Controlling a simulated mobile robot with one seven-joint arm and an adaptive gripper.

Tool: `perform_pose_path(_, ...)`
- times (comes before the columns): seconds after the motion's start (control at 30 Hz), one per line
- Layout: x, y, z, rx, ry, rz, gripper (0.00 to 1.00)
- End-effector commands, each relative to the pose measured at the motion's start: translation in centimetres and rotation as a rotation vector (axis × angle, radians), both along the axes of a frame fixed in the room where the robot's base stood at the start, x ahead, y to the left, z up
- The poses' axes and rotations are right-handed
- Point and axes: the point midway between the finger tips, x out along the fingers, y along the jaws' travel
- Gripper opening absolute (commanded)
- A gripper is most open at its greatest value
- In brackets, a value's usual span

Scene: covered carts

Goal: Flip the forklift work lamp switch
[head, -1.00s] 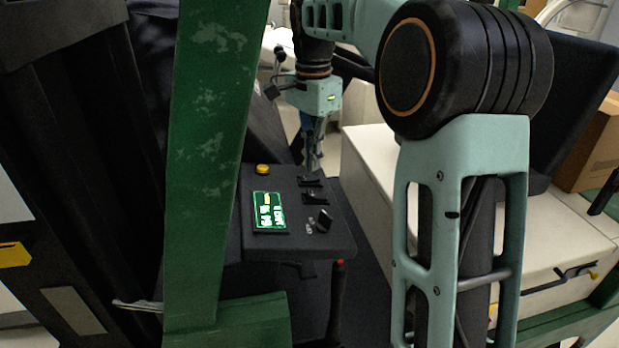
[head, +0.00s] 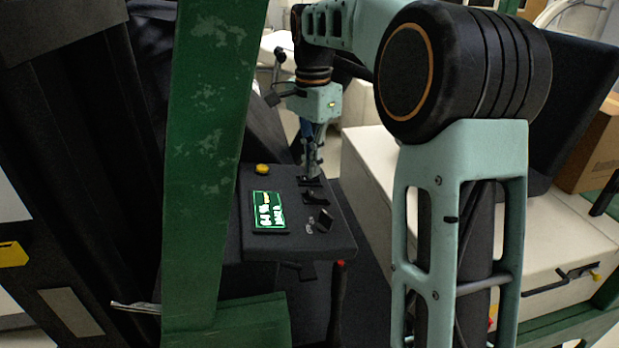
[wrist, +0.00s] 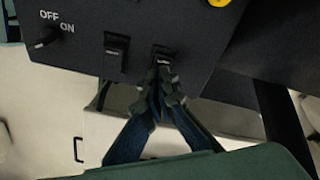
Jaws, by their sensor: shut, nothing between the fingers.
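A dark control panel (head: 262,243) carries two black rocker switches and a turn switch. The far rocker (head: 309,182) is under my gripper (head: 313,172); the middle rocker (head: 316,197) stands beside it. The turn switch (head: 325,216) is nearest. In the wrist view my gripper (wrist: 160,84) is shut and empty, its tips at the lower edge of the right-hand rocker (wrist: 163,56). I cannot tell whether they touch. The other rocker (wrist: 115,54) is left of it, and the turn switch (wrist: 42,40) has OFF and ON marks. The rocker labels are too small to read.
A lit display (head: 268,212) and a yellow button (head: 262,169) are on the panel. A green post (head: 208,130) stands left of it. A red-tipped lever (head: 338,290) is below the panel. A pale box-like body (head: 375,165) lies to the right.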

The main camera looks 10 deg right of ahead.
Motion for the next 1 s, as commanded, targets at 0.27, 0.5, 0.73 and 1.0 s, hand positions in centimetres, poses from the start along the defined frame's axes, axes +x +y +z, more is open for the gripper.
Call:
perform_pose_path(0.27,0.0,0.0,-0.5,0.0,0.0,0.0,0.0)
perform_pose_path(0.5,0.0,0.0,-0.8,0.0,0.0,0.0,0.0)
perform_pose_path(0.73,0.0,0.0,-1.1,0.0,0.002,0.001,0.0)
perform_pose_path(1.0,0.0,0.0,0.5,0.001,0.003,0.001,0.0)
